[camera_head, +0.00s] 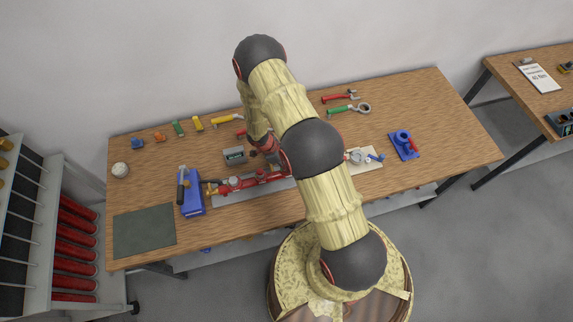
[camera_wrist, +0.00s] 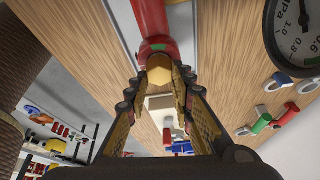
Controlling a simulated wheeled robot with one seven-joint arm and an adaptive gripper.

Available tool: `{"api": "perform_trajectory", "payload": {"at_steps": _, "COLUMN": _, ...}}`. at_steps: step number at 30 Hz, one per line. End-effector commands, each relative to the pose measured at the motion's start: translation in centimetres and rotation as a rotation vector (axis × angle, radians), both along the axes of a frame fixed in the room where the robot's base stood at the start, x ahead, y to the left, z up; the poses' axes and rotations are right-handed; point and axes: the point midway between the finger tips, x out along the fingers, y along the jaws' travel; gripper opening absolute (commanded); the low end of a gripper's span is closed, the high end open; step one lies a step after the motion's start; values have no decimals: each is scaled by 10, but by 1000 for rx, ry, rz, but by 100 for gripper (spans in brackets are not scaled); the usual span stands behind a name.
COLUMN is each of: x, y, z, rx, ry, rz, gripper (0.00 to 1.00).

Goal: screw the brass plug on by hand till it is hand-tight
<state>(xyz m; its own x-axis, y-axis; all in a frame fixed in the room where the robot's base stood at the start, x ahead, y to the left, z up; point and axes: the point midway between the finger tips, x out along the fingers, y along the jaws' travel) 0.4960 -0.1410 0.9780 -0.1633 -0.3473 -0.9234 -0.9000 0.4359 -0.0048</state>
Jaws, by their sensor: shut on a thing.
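The brass plug (camera_wrist: 159,68) shows in the wrist view as a hexagonal head at the end of a red pipe fitting (camera_wrist: 153,22). My gripper (camera_wrist: 161,84) has one finger on each side of the plug and is shut on it. The plug sits in line with the red fitting; how far its thread is in cannot be seen. In the head view the red pipe assembly (camera_head: 250,182) lies along the bench, and my arm hides its right part. The plug and my fingertips cannot be made out there.
A blue vise (camera_head: 192,196) stands at the assembly's left end, with a green mat (camera_head: 145,230) beyond it. A grey box (camera_head: 235,156), several coloured wrenches (camera_head: 344,109) and a blue fixture (camera_head: 403,146) are on the wooden bench (camera_head: 445,130). A pressure gauge (camera_wrist: 297,30) shows close in the wrist view.

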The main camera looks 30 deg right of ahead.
Motion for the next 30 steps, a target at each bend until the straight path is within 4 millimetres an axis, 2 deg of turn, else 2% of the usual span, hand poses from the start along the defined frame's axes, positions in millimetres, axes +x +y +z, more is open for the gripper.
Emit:
{"api": "perform_trajectory", "payload": {"at_steps": 11, "x": 1, "y": -1, "z": 1, "rx": -1, "ry": -2, "rz": -37, "gripper": 0}}
{"api": "perform_trajectory", "payload": {"at_steps": 18, "x": 2, "y": -1, "z": 0, "rx": -1, "ry": -2, "rz": -235, "gripper": 0}}
{"api": "perform_trajectory", "payload": {"at_steps": 19, "x": 1, "y": -1, "z": 0, "rx": 0, "ry": -1, "rz": -248, "gripper": 24}}
{"api": "perform_trajectory", "payload": {"at_steps": 30, "x": 0, "y": 0, "z": 0, "rx": 0, "ry": 0, "rz": -238, "gripper": 45}}
